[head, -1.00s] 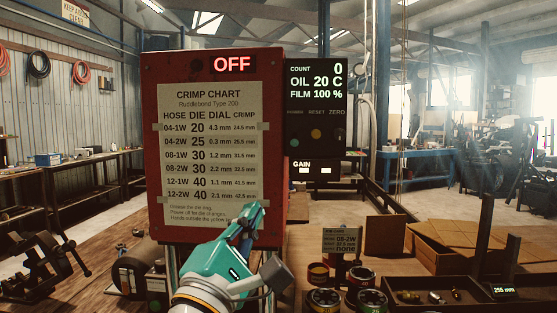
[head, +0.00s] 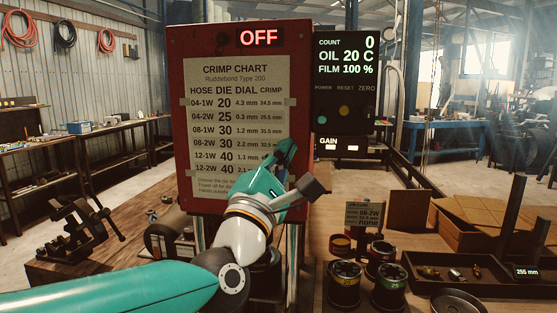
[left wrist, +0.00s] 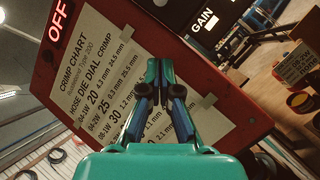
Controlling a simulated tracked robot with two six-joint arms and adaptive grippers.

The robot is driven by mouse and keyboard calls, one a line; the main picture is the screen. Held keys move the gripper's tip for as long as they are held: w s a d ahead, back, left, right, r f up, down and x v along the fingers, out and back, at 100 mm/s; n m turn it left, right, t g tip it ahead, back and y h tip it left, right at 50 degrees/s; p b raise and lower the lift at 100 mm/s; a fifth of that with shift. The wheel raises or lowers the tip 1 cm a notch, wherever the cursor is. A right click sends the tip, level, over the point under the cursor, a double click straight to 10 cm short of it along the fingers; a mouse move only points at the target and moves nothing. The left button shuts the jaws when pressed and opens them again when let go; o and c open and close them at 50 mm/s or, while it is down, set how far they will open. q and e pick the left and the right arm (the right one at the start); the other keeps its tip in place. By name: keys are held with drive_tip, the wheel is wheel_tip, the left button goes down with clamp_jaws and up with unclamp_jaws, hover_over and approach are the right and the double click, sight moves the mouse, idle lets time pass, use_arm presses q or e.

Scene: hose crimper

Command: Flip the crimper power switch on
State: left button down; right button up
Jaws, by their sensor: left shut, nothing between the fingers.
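The red crimper housing (head: 300,60) stands upright with a lit OFF sign (head: 260,38) at its top and a taped crimp chart (head: 235,75). To its right is a dark control panel (head: 345,70) with a POWER label (head: 323,88) above a small dark control (head: 322,119), whose position I cannot read. My left gripper (head: 287,148) is shut and empty, in front of the chart's lower right, left of and below the panel controls. My right gripper is not in view.
Die rings (head: 345,283) stand on the bench at the lower right, beside a tray (head: 425,287) of small fittings. A vise-like tool (head: 85,235) is at the left. A GAIN box (head: 328,147) hangs below the panel. The space before the panel looks free.

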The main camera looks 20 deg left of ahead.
sight(300, 125)
use_arm(q)
drive_tip(key=w+r, duration=0.1)
drive_tip(key=w+r+p, duration=0.1)
drive_tip(key=shift+w+d+p, duration=0.3)
drive_tip(key=shift+w, duration=0.05)
drive_tip(key=shift+d+r+p, duration=0.3)
drive_tip(key=shift+d, duration=0.2)
drive_tip(key=shift+d+r+p, duration=0.25)
drive_tip(key=shift+d+p, duration=0.05)
drive_tip(key=shift+d, duration=0.2)
drive_tip(key=shift+s+d+r, duration=0.1)
drive_tip(key=shift+d, duration=0.25)
